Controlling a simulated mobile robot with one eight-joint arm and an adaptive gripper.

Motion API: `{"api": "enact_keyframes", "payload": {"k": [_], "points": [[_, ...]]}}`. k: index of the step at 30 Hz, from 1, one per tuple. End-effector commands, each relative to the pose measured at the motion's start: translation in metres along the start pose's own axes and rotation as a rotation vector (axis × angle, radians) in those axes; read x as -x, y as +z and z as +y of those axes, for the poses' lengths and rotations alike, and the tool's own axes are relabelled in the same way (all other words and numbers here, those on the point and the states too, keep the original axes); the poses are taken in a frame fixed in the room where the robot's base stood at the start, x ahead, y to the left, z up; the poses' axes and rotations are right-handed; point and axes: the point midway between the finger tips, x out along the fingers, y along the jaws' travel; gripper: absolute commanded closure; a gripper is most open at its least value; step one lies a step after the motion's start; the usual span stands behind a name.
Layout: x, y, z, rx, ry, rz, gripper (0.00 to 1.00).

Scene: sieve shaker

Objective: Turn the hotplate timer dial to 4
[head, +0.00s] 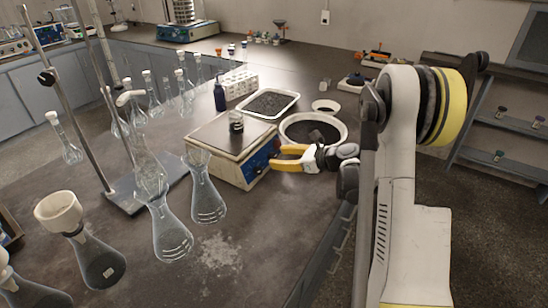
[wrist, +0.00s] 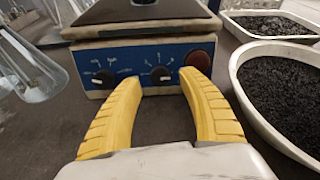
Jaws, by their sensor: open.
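The hotplate (head: 212,140) is a pale box with a flat top and a blue front panel (wrist: 130,58). In the wrist view the panel carries a left dial (wrist: 103,79), a right dial (wrist: 161,75) and a red round button (wrist: 198,61). Both dials are dark with a light pointer mark. Their print is too blurred to tell which one is the timer or its setting. My gripper (head: 273,157) has yellow fingers, open and empty, in front of the panel. In the wrist view its tips (wrist: 159,80) stand on either side of the right dial; contact cannot be told.
A small dark jar (head: 236,122) stands on the hotplate. A round pan of dark grains (head: 313,130) and a rectangular tray (head: 270,103) lie behind and to the right. Glass flasks (head: 207,200) stand close on the left. The table's edge is near my arm.

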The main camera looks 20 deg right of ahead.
Motion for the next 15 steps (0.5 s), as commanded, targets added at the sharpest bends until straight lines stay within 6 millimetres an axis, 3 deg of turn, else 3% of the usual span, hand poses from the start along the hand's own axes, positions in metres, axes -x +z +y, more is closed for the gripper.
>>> {"api": "enact_keyframes", "payload": {"k": [3,9,15], "points": [[0.029,0.0,-0.001,-0.002,-0.003,0.0,0.52],[0.069,0.0,0.0,-0.002,-0.002,-0.001,0.52],[0.088,0.0,0.0,-0.001,0.0,-0.001,0.52]]}}
